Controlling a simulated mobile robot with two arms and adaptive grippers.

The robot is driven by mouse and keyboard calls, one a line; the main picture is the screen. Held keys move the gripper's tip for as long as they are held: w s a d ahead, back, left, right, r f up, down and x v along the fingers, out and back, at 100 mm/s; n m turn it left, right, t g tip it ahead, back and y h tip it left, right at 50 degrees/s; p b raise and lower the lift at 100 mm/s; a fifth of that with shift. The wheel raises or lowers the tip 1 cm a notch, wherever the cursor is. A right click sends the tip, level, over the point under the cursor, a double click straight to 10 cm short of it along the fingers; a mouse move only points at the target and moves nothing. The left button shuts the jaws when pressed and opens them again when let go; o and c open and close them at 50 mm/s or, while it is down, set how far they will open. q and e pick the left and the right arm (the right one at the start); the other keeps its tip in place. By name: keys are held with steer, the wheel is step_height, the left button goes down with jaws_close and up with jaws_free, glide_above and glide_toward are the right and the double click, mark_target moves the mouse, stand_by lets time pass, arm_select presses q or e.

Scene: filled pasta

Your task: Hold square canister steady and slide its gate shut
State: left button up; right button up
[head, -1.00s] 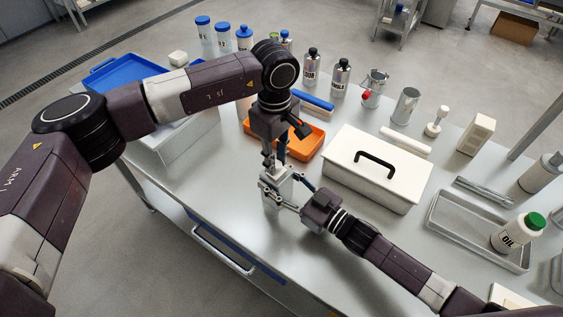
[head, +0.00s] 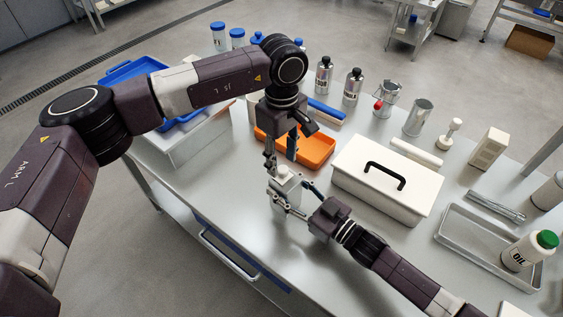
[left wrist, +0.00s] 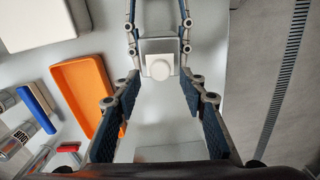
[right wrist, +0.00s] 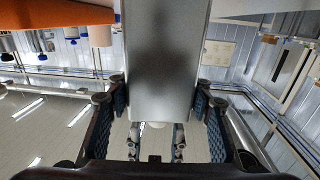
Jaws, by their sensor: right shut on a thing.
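My left gripper (head: 281,163) points down above the canister. Its fingers (left wrist: 160,95) are apart, either side of the knob and clear of it, and it is empty. I cannot make out the gate's position.
An orange tray (head: 318,158) lies just behind the canister. A white box with a black handle (head: 345,182) stands to the right, close to my right gripper. Bottles and metal cups stand at the back. The table front left of the canister is clear.

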mark_target(281, 167)
arm_select(q)
step_height(281, 167, up, 10)
stand_by(0.3)
arm_select(e)
steer(key=o, duration=1.5)
